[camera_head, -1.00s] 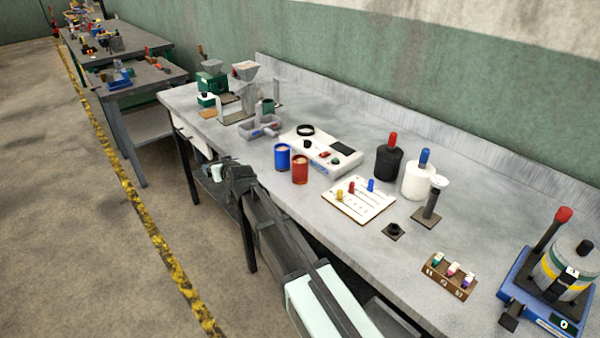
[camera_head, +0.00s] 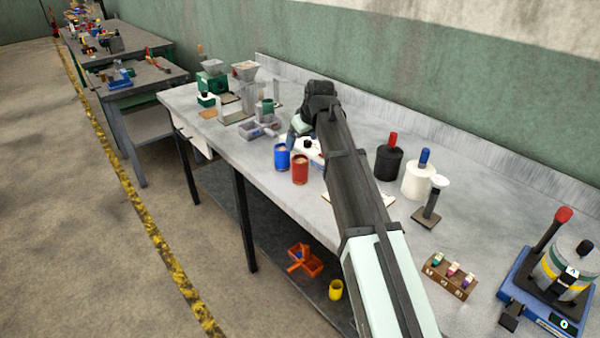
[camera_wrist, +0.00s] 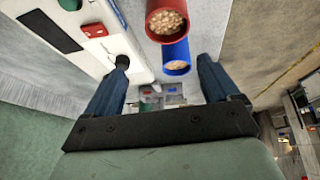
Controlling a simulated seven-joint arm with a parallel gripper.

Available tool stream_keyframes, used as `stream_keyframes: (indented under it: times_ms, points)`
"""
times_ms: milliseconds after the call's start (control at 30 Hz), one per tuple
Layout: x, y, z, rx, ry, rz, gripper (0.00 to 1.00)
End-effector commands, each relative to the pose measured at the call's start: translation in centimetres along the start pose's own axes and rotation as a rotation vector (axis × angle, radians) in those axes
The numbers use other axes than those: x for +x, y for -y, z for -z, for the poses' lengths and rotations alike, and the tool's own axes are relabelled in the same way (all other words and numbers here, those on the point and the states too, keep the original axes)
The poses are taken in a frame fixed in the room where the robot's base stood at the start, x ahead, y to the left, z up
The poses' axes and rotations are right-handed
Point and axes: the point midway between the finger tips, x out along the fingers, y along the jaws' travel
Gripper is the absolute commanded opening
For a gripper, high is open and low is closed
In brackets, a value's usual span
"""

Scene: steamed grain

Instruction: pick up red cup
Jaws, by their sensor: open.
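The red cup (camera_head: 300,170) stands upright on the grey bench, just right of the blue cup (camera_head: 282,157). In the wrist view the red cup (camera_wrist: 167,22) shows at the top, with pale grain inside, and the blue cup (camera_wrist: 176,58) is just below it, also holding grain. My gripper (camera_head: 296,140) is raised over the bench behind the cups, beside the white device. In the wrist view its two blue fingers (camera_wrist: 165,80) are spread apart with nothing held between them. Both cups lie beyond the fingertips, untouched.
A black jar (camera_head: 388,163) and a white jar (camera_head: 418,181) stand to the right. A grey tray (camera_head: 258,131) is behind the cups.

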Motion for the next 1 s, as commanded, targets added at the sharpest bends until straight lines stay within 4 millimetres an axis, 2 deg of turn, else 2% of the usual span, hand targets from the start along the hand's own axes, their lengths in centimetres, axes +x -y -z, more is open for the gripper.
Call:
stream_keyframes:
  times_ms: [100, 200, 333, 467, 800, 1000]
  points:
    - [-1.8, 0.0, -1.4, -0.022, 0.083, 0.049, 0.89]
    - [-2.7, 0.1, -2.2, -0.034, 0.128, 0.078, 0.89]
    - [-2.9, 0.3, -2.7, -0.041, 0.153, 0.095, 0.89]
    - [-1.5, 0.5, -3.0, -0.042, 0.157, 0.098, 0.89]
    - [3.7, 0.9, -3.8, -0.041, 0.155, 0.096, 0.89]
    - [5.1, 1.1, -4.0, -0.041, 0.154, 0.095, 0.89]
